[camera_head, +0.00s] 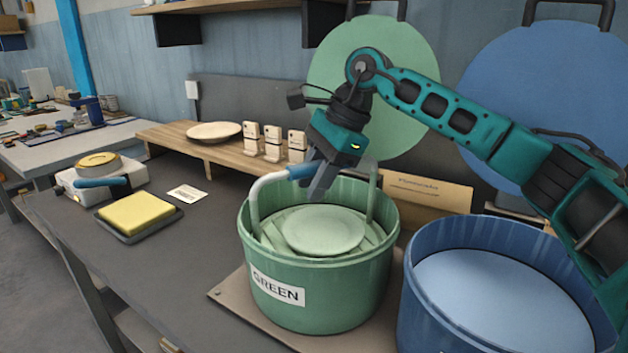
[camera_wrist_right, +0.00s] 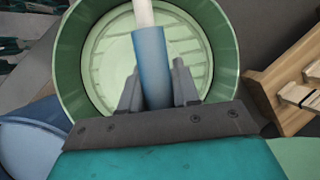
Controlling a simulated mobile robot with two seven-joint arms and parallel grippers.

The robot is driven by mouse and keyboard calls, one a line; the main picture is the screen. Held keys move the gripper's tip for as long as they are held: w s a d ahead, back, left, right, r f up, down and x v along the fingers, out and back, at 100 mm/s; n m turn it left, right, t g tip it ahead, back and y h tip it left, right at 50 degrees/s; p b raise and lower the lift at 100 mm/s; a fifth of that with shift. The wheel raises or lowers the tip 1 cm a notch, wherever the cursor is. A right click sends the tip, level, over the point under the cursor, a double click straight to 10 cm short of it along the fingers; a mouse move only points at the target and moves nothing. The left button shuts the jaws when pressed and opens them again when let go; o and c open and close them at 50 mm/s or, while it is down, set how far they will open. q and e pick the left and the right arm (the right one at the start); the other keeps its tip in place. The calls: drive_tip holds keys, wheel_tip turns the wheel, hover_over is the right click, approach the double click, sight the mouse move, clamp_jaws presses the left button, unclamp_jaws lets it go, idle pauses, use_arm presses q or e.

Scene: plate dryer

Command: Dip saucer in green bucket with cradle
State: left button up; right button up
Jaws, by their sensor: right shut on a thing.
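My right gripper (camera_head: 318,182) is shut on the blue grip of the cradle's handle (camera_head: 257,200), above the green bucket (camera_head: 320,295). The handle is a pale arch whose sides go down into the bucket. In the bucket the saucer (camera_head: 325,229) lies flat on the slatted cradle, below the rim, and looks green-tinted. I cannot tell exactly how deep it sits in any liquid. The right wrist view shows my fingers (camera_wrist_right: 157,90) around the blue grip (camera_wrist_right: 150,62), with the round slatted area inside the green bucket (camera_wrist_right: 222,35) behind it. My left gripper is not in view.
A blue bucket (camera_head: 425,300) stands close at right. Large green (camera_head: 420,60) and blue (camera_head: 540,90) lids stand behind. A wooden shelf (camera_head: 175,140) holds a plate (camera_head: 214,131) and upright white blocks. A yellow sponge (camera_head: 138,212) lies on a tray at left.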

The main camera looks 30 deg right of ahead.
drive_tip(key=shift+r+p, duration=0.95)
drive_tip(key=shift+r, duration=0.5)
drive_tip(key=shift+r+p, duration=2.1)
drive_tip(key=shift+r, duration=0.5)
drive_tip(key=shift+r+p, duration=0.55)
drive_tip(key=shift+r, duration=0.75)
drive_tip(key=shift+s+f, duration=0.1)
drive_tip(key=shift+s, duration=0.05)
